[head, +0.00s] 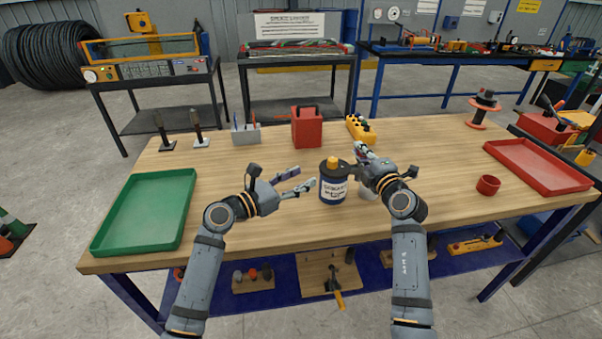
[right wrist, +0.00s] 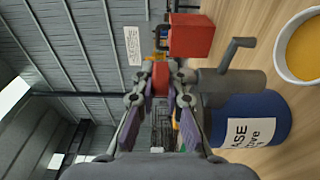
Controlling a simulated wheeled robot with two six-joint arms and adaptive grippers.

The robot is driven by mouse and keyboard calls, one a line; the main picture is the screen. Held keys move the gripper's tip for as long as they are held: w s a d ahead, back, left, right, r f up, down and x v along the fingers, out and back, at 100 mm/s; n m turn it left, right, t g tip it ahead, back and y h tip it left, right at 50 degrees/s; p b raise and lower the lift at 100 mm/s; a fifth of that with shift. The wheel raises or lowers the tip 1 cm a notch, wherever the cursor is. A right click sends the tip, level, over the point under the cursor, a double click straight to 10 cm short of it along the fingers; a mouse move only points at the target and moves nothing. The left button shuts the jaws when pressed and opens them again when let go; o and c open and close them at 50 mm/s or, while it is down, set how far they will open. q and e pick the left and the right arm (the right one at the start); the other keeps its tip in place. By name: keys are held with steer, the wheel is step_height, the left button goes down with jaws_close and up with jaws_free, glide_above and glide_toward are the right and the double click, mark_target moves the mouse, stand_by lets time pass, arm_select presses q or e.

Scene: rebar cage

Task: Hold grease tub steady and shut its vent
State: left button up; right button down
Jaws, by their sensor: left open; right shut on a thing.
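The grease tub (head: 332,190) stands upright on the wooden table, dark blue with a white label and a yellow top piece. In the right wrist view the tub (right wrist: 262,115) lies at the right, with a grey vent pipe (right wrist: 235,84) and a bent crank beside it. My right gripper (head: 364,155) is just right of the tub's top. In its wrist view the gripper (right wrist: 160,82) is shut on a small red handle (right wrist: 160,74) at the pipe's end. My left gripper (head: 307,178) is open and empty, fingers pointing at the tub's left side, with a small gap.
A white cup (head: 368,191) stands close right of the tub, partly hidden by my right gripper; its yellow filling (right wrist: 305,48) shows in the wrist view. A red can (head: 306,128) and yellow block (head: 360,129) stand behind. A green tray (head: 148,212) and red tray (head: 540,167) flank the table.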

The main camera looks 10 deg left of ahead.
steer(key=c, duration=1.3)
jaws_free()
steer(key=shift+f, duration=0.1)
